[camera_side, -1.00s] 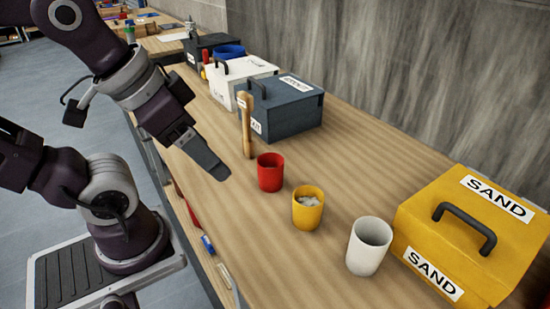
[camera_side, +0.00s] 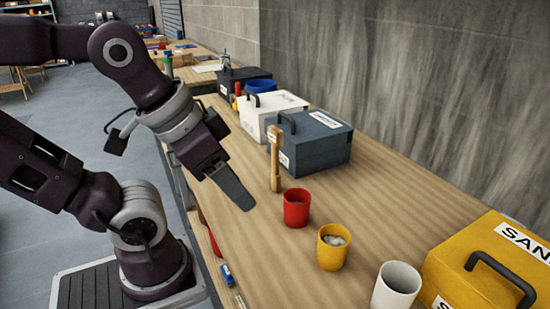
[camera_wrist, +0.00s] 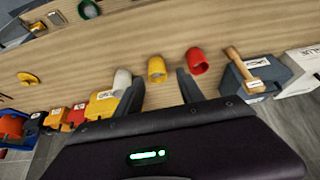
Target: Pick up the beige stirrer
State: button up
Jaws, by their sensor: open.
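The beige stirrer (camera_side: 275,165) stands upright on the wooden table in the side view, just behind the red cup (camera_side: 296,207) and in front of the dark grey box (camera_side: 312,143). It has a thicker top end with a pale label. In the wrist view the stirrer (camera_wrist: 240,66) shows to the right of the fingers, with its labelled end over the grey box. My gripper (camera_side: 230,187) is above the table, left of the stirrer and apart from it. In the wrist view its two fingers (camera_wrist: 159,90) are spread with nothing held between them.
A yellow cup (camera_side: 333,247) with pale contents and a white cup (camera_side: 397,287) line up with the red one. A yellow SAND box (camera_side: 490,258) is at right. A white box (camera_side: 270,112) stands behind the grey one. Bare table lies right of the grey box.

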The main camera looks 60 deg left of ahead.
jog(key=w+a+r+n+g, duration=0.2)
jog(key=w+a+r+n, duration=0.3)
jog(key=w, duration=0.4)
jog(key=n+g, duration=0.4)
jog(key=n, duration=1)
send_over(275, 129)
jog(key=f, duration=0.5)
jog(key=shift+s+a, duration=0.15)
jog(key=shift+s, duration=0.05)
jog(key=f, duration=0.6)
jog(key=shift+w+f, duration=0.15)
jog(key=shift+w, duration=0.1)
jog(key=shift+f, duration=0.45)
grip_shut()
